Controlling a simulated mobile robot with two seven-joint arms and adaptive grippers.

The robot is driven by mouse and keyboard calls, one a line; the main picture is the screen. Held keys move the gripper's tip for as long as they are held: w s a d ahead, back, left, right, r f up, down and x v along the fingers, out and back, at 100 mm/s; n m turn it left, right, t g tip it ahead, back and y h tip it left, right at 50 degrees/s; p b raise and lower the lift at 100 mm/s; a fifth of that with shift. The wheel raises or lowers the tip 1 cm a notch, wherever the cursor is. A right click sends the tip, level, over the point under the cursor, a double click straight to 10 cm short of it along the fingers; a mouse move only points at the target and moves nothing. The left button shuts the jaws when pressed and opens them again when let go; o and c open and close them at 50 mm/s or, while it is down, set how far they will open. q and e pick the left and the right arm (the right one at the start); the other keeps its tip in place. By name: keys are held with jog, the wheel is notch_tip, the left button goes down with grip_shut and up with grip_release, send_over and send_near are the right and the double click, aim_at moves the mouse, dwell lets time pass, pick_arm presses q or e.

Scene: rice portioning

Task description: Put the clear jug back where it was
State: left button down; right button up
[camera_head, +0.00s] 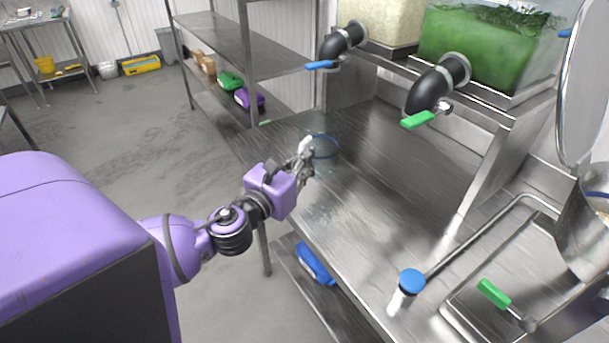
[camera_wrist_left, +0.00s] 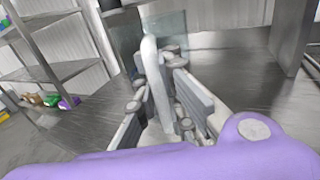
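The clear jug (camera_head: 325,147), see-through with a blue rim, stands upright on the steel counter (camera_head: 385,160) near its far left end. In the left wrist view, its clear wall (camera_wrist_left: 168,32) and pale curved handle (camera_wrist_left: 154,75) show. My left gripper (camera_head: 304,157) is at the jug's handle side. In the left wrist view, the left gripper's fingers (camera_wrist_left: 158,95) stand apart on either side of the handle, with some gap showing. The jug's base is hard to make out. My right gripper is not in view.
Two pipe taps, one with a blue lever (camera_head: 322,65) and one with a green lever (camera_head: 418,119), overhang the counter. Shelving (camera_head: 215,38) stands behind. The counter's middle is clear.

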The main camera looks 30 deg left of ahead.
pick_arm(q)
jog(key=w+a+f, duration=0.1)
jog(key=f, duration=0.2)
jog(key=w+a+f+b, duration=0.1)
jog(key=f, duration=0.1)
jog(key=shift+w+a+f, duration=0.15)
jog(key=shift+w+a, duration=0.15)
jog(key=shift+w, duration=0.05)
notch_tip(320, 180, down, 3)
jog(key=shift+w+a+f+b, duration=0.1)
jog(key=shift+w+f+b, duration=0.05)
jog(key=shift+b, duration=0.15)
jog(key=shift+f, duration=0.25)
jog(key=c, duration=1.9)
grip_release()
jog(key=shift+r, duration=0.1)
jog(key=shift+o, duration=0.2)
